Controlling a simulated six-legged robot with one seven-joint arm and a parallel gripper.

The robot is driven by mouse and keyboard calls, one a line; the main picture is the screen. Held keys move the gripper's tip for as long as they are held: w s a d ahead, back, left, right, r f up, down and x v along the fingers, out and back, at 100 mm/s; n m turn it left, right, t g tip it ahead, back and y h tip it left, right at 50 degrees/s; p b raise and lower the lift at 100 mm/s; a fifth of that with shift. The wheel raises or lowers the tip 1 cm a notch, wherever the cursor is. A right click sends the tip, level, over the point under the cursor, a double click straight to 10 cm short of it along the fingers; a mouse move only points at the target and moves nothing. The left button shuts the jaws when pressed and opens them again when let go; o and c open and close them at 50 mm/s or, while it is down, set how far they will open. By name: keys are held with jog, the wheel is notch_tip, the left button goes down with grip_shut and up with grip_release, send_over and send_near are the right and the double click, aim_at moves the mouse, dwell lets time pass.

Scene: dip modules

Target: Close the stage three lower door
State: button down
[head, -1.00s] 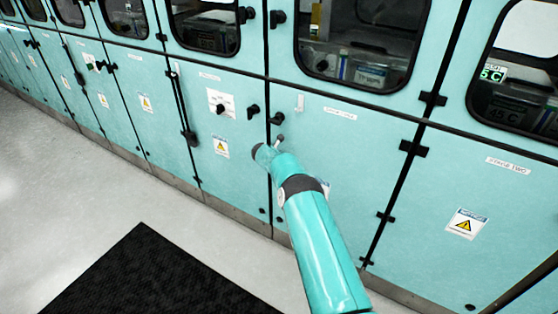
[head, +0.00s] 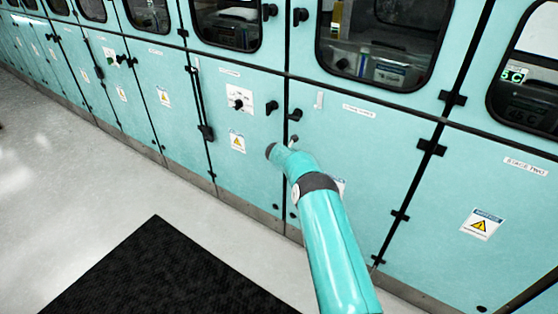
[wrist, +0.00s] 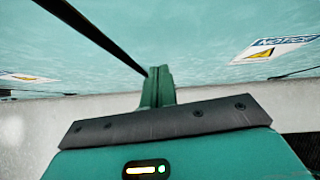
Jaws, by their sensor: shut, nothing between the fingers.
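The stage three lower door (head: 375,140) appears to be the teal panel left of the panel labelled "STAGE TWO" (head: 525,166); its own label (head: 359,110) is too blurred to read surely. It looks flush with its neighbours in the head view. A black latch (head: 295,115) sits at its upper left corner, and hinges (head: 431,147) are on its right edge. My arm reaches in front of its left part and hides some of it. My gripper (wrist: 158,74) is shut and empty in the wrist view, close to the teal panels; contact cannot be told.
A row of teal cabinets with windowed upper doors (head: 372,45) runs to the far left. The neighbouring lower door (head: 215,120) carries a switch plate (head: 239,98) and black latches. A black mat (head: 160,275) lies on the pale floor (head: 60,200), which is otherwise clear.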

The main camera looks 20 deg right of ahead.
jog(key=a+v, duration=0.1)
jog(key=v, duration=1)
jog(key=a+r+n+t+y, duration=0.25)
jog(key=r+n, duration=0.35)
jog(key=r, duration=0.5)
jog(key=a+r+n+t+y, duration=0.1)
jog(key=a+r+n+t, duration=0.4)
jog(key=r, duration=0.6)
jog(key=s+a+r+n+g+y, duration=0.2)
jog(key=s+a+r+n+y, duration=0.3)
jog(key=s+r+n, duration=0.8)
jog(key=s+a+r+n+g, duration=0.1)
jog(key=s+n, duration=0.5)
jog(key=s, duration=0.3)
jog(key=s+a+r+n+g, duration=0.1)
jog(key=s+n+g, duration=0.1)
jog(key=s+n, duration=0.6)
jog(key=s+d+f+n+g+h, duration=0.1)
jog(key=s+d+f+n, duration=0.1)
jog(key=s, duration=0.5)
jog(key=s+d+f+n+g, duration=0.1)
jog(key=s+f+n, duration=0.1)
jog(key=s, duration=0.6)
jog(key=s+d+f+n+g+h, duration=0.1)
jog(key=s+d+f+n, duration=0.1)
jog(key=s, duration=0.6)
jog(key=shift+d+f+h, duration=0.35)
